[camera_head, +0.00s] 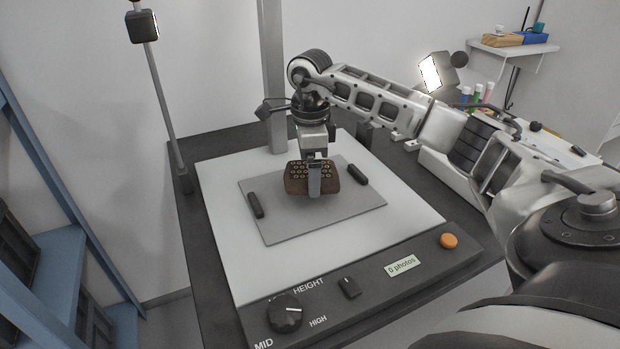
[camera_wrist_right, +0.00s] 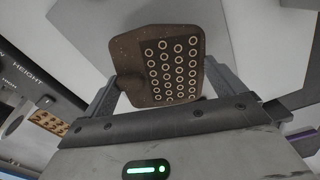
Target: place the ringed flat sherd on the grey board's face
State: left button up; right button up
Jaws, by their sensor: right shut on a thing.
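The ringed flat sherd (camera_head: 296,178) is brown with rows of pale rings on its face. My right gripper (camera_head: 314,188) is shut on it, over the grey board (camera_head: 285,222) in the head view. I cannot tell whether the sherd touches the board or is just above it. In the right wrist view the sherd (camera_wrist_right: 128,55) sits between the two fingers, its ringed face toward the camera. Part of the sherd is hidden behind a finger in the head view. My left gripper is not in view.
Two dark bars (camera_head: 256,205) (camera_head: 357,174) lie on the board at its left and right. The board rests on a white panel (camera_head: 225,215). A front console has a knob (camera_head: 285,314), a small switch (camera_head: 349,288) and an orange button (camera_head: 449,241). A lamp post (camera_head: 165,110) stands at left.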

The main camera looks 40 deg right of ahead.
jog(key=shift+f, duration=1.6)
jog(key=o, duration=0.6)
jog(key=shift+f, duration=0.2)
jog(key=shift+o, duration=0.4)
jog(key=shift+r, duration=0.15)
notch_tip(320, 180, up, 12)
jog(key=p, duration=0.1)
